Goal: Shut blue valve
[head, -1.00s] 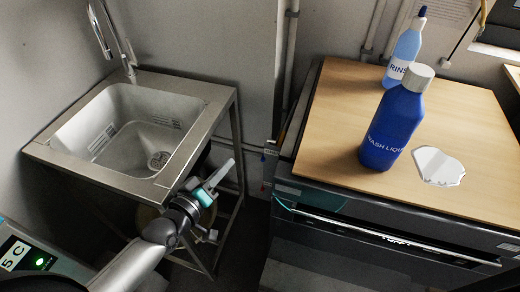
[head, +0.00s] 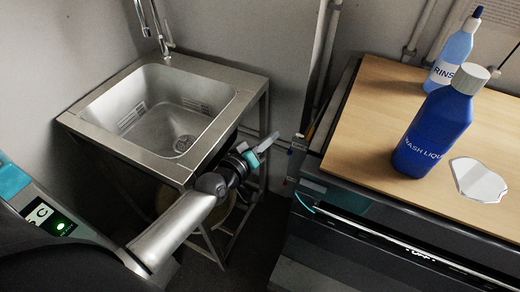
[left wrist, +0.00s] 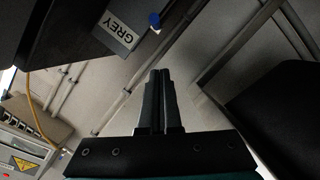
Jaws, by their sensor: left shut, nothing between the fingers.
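A small blue knob (left wrist: 154,19), which looks like the blue valve, shows at the top of the left wrist view, beside a label reading GREY (left wrist: 117,30). In the head view a tiny blue spot (head: 290,152) at the worktop's left side may be the same knob; it is too small to be sure. My left gripper (head: 274,138) is shut and empty, just left of that spot. In the left wrist view its fingertips (left wrist: 159,73) are together, below the knob in the picture and apart from it. My right gripper is not in view.
A steel sink (head: 90,128) on a frame stands at the left, close to my left arm. Pipes run up the wall.

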